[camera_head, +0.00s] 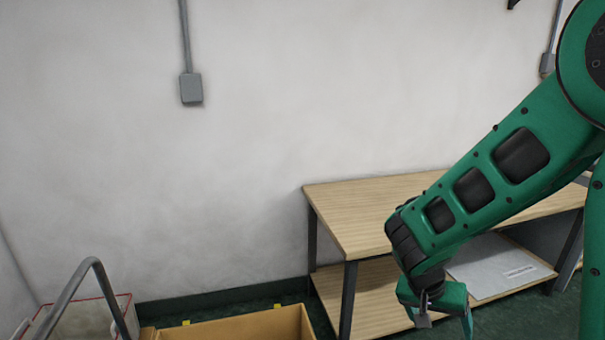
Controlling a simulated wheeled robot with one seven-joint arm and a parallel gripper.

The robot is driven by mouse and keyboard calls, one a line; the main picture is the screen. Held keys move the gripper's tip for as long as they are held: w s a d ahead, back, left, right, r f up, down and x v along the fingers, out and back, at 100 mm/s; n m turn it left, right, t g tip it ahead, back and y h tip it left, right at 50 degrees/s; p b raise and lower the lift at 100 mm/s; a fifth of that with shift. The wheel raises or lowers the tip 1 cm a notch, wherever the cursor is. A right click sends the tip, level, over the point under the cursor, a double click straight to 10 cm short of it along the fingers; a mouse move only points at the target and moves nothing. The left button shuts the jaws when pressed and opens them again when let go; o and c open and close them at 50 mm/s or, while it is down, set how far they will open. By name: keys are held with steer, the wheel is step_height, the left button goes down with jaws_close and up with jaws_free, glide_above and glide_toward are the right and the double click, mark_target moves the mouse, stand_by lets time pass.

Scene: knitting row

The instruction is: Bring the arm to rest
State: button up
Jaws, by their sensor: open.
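My green arm (480,190) reaches in from the right edge and slopes down to the left, in front of the wooden table. My gripper (440,325) hangs at its end near the bottom of the head view, pointing down. It is open, and I see nothing held in it. The fingertips are partly cut off by the bottom edge of the picture.
A wooden table (375,200) with dark legs and a lower shelf (365,290) stands against the white wall. A pale flat package (495,265) lies on that shelf. An open cardboard box (235,328), a grey metal handle (75,285) and a red-edged white container (90,317) are at lower left.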

steer(key=s+d+r+y, duration=0.1)
steer(key=s+d+r, duration=0.2)
steer(key=s, duration=0.3)
steer(key=s+d+r+y, duration=0.2)
steer(key=s+d+r, duration=0.1)
steer(key=s, duration=0.4)
steer(key=s+d+r+g+y, duration=0.1)
steer(key=s+d+r+y, duration=0.1)
steer(key=s+d+r, duration=0.2)
steer(key=s+r, duration=0.1)
steer(key=s, duration=0.1)
steer(key=shift+s+r, duration=0.3)
steer(key=shift+s, duration=0.05)
steer(key=shift+w+f, duration=0.25)
steer(key=shift+w, duration=0.35)
